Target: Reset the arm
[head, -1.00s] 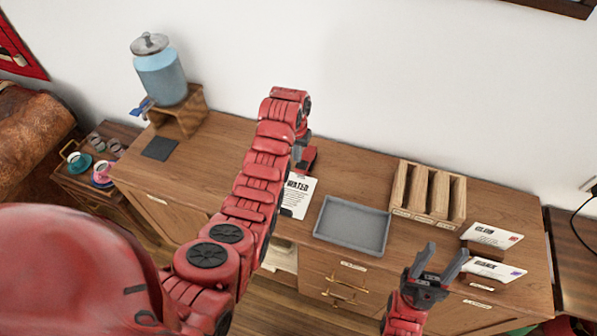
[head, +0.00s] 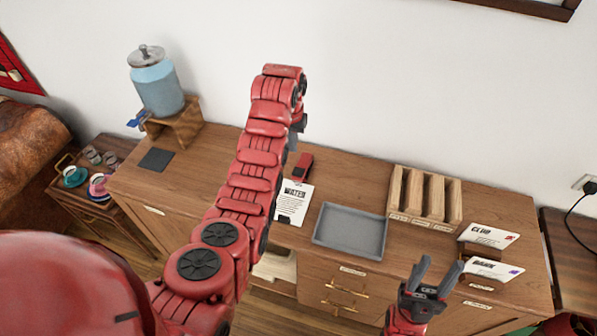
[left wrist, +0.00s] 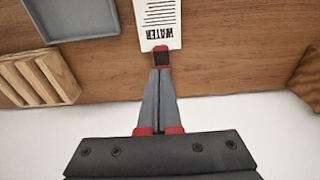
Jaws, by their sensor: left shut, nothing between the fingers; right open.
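My left arm rises from the left in the head view. Its gripper (head: 292,141) is mostly hidden behind the arm's end. In the left wrist view the left gripper (left wrist: 160,72) is shut and empty, its tips pointing towards a small red and black object (left wrist: 162,56). That object (head: 303,166) lies on the wooden cabinet top at the upper end of a white paper (head: 293,203); the paper reads "WATER" in the wrist view (left wrist: 158,22). My right gripper (head: 433,276) is open and empty in front of the cabinet's right part.
A grey tray (head: 350,248) and a wooden slotted rack (head: 396,190) stand on the cabinet (head: 340,180). Cards (head: 489,236) stand at its right end. A blue dispenser (head: 157,86) sits on a wooden stand at the left. A side table with cups (head: 75,176) stands further left.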

